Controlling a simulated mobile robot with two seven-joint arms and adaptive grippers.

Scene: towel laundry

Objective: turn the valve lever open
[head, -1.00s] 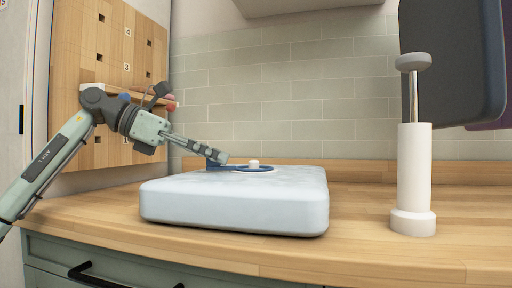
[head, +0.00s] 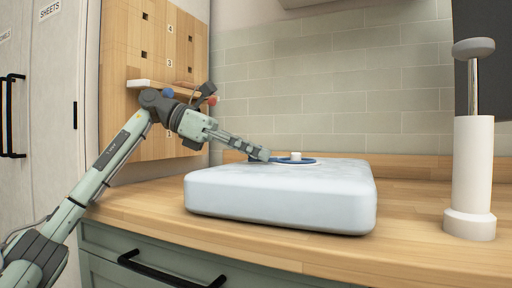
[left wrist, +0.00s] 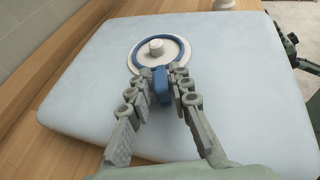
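The valve is a blue ring with a short lever tab on a round white base with a white centre knob (head: 296,156). It sits on top of a puffy pale-blue bag (head: 280,200) on the counter. In the left wrist view the blue lever (left wrist: 161,86) points toward my gripper, with the white knob (left wrist: 156,46) beyond it. My left gripper (head: 262,154) reaches in from the left, low over the bag. In the wrist view its two fingertips (left wrist: 162,76) lie close against both sides of the lever tab and look shut on it.
A white hand pump (head: 471,180) with a grey knob stands on the wooden counter (head: 420,250), right of the bag. A wooden peg board (head: 150,50) with a small shelf is behind my left arm. A green drawer front with a black handle (head: 170,272) is below the counter edge.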

